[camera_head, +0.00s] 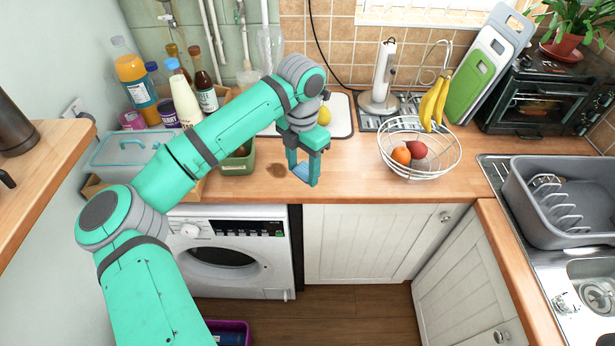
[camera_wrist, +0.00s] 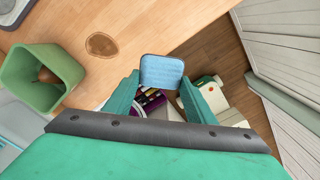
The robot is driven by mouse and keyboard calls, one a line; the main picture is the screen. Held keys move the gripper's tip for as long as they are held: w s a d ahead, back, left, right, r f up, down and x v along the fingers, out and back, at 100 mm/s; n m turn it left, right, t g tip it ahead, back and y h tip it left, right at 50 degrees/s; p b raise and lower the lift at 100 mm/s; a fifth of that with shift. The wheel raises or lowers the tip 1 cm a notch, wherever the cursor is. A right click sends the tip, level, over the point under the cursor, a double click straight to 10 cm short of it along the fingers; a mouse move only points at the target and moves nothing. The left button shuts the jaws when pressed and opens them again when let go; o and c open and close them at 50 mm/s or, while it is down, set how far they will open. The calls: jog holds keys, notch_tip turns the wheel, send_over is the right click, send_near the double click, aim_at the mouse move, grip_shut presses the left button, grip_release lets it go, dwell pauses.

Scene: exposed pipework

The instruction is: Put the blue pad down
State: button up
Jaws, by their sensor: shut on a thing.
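My gripper (camera_head: 304,174) points down near the front edge of the worktop and is shut on the blue pad (camera_head: 301,172). In the wrist view the light-blue pad (camera_wrist: 161,71) sits between the two fingertips, its broad face showing. It appears held above the worktop edge, with floor and the washing machine front behind it. A brown stain (camera_head: 277,170) lies on the wooden worktop (camera_head: 340,187), just left of the gripper; it also shows in the wrist view (camera_wrist: 102,44).
A green open container (camera_head: 237,165) stands left of the stain. A white board with a lemon (camera_head: 324,116) lies behind my gripper. A wire fruit bowl (camera_head: 430,165) stands to the right. Several bottles crowd the back left. The worktop between gripper and bowl is clear.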

aim_at(303, 162)
jog(key=w+f, duration=0.1)
jog(key=f, duration=0.1)
jog(key=w+f, duration=0.2)
jog(key=shift+w+f, duration=0.1)
jog(key=shift+w+d+f, duration=0.1)
jog(key=shift+w+f, duration=0.45)
jog(key=shift+f, duration=0.1)
jog(key=shift+w+f, duration=0.15)
jog(key=shift+f, duration=0.2)
notch_tip(303, 162, down, 2)
jog(key=shift+f, duration=0.15)
jog(key=shift+w+f, duration=0.2)
jog(key=shift+w, duration=0.05)
